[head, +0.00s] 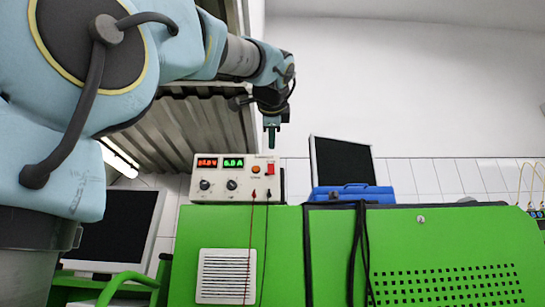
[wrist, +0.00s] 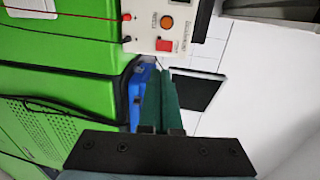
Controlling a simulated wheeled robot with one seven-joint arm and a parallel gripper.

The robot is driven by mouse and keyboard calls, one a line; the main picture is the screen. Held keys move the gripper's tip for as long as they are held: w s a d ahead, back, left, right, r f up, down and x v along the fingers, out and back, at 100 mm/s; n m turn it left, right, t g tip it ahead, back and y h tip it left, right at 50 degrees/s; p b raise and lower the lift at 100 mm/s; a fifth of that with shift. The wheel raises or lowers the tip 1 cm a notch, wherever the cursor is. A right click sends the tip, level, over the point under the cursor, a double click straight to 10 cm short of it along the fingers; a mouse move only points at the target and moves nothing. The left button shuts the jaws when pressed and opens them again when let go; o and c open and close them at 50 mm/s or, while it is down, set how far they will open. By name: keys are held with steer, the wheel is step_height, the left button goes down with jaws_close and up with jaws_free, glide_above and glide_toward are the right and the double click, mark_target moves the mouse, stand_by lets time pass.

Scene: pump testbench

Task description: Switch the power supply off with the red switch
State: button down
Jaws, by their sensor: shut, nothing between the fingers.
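The power supply (head: 225,184) is a pale box standing on top of the green bench, with a lit red display and a lit green display, knobs and an orange button. Its red switch (head: 270,169) is at the right end of the front panel; it also shows in the wrist view (wrist: 164,45), below the orange button. My gripper (head: 271,144) points down above the right end of the power supply in the head view, apart from the switch. In the wrist view its green fingers (wrist: 160,92) are together and hold nothing.
The green bench (head: 440,235) carries a blue case (head: 352,194) right of the power supply, with a dark monitor (head: 343,162) behind it. Red and black leads (head: 250,235) hang from the power supply. Another monitor (head: 113,228) stands at the lower left.

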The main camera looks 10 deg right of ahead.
mark_target(271, 171)
steer(key=p+x, duration=0.3)
steer(key=x, duration=1)
steer(key=shift+w, duration=0.25)
